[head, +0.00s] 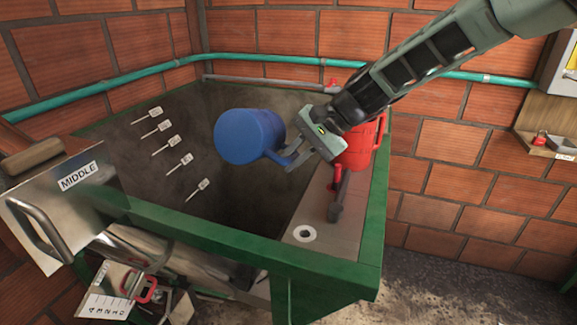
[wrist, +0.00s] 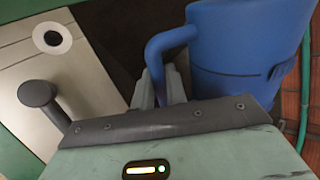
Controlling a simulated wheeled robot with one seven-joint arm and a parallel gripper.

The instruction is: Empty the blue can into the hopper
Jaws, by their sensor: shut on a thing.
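The blue can (head: 243,136) is held over the open hopper (head: 330,262), a large green-rimmed bin with dark sloping inside walls. In the head view the can is tipped onto its side, its round end facing left. My gripper (head: 287,158) is shut on the can's handle, at the can's right. In the wrist view my gripper (wrist: 165,90) grips the blue handle, and the can (wrist: 240,55) fills the upper right. The can's opening and any contents are hidden.
A steel plate marked MIDDLE (head: 70,195) is at the left. Teal pipes (head: 260,58) run along the brick walls.

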